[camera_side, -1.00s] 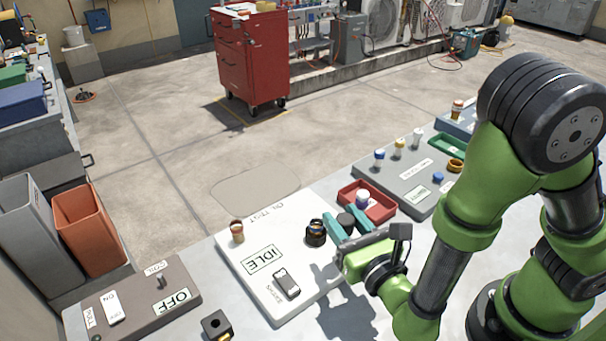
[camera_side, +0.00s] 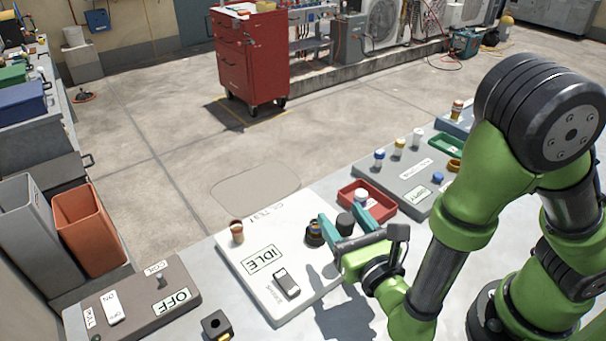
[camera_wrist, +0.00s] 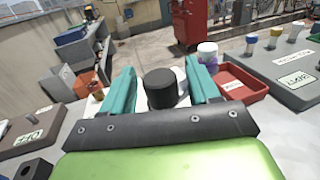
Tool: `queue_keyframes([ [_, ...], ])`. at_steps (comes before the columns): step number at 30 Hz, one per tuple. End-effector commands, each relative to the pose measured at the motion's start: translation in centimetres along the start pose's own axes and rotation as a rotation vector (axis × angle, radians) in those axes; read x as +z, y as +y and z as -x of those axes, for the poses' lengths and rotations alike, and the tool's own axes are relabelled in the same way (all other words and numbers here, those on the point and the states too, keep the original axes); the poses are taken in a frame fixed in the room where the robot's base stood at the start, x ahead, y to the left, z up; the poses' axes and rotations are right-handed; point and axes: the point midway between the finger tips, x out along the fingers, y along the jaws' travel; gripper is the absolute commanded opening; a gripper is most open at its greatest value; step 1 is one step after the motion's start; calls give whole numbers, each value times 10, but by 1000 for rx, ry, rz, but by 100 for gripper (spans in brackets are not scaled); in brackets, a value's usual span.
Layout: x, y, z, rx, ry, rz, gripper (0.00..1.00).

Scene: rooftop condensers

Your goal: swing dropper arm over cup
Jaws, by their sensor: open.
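A white panel (camera_side: 233,262) labelled IDLE lies on the bench. A small brown cup with a pale band (camera_side: 237,232) stands near its far left corner. A dark round fitting (camera_side: 314,235) sits on its right part, partly hidden by a teal finger. A black cylindrical knob (camera_side: 345,220) stands between the teal fingers of my gripper (camera_side: 341,219). In the wrist view the black knob (camera_wrist: 160,88) is also between the open fingers, with a gap visible on its right. I cannot tell which part is the dropper arm.
A red tray (camera_side: 381,213) with a white-capped jar is close beyond my right finger. A grey panel (camera_side: 405,195) with small capped vials lies farther right. A switch block (camera_side: 283,283) is on the white panel; a brown panel (camera_side: 135,305) labelled OFF is left.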

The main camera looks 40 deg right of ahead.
Motion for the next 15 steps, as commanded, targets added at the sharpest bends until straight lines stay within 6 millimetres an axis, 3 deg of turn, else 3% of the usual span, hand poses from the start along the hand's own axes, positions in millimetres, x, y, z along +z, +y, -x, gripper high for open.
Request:
queue_keyframes([
  [10, -1, -1, 0, -321, 7, -5, 61],
  [15, 0, 7, 22, -316, 5, -1, 61],
])
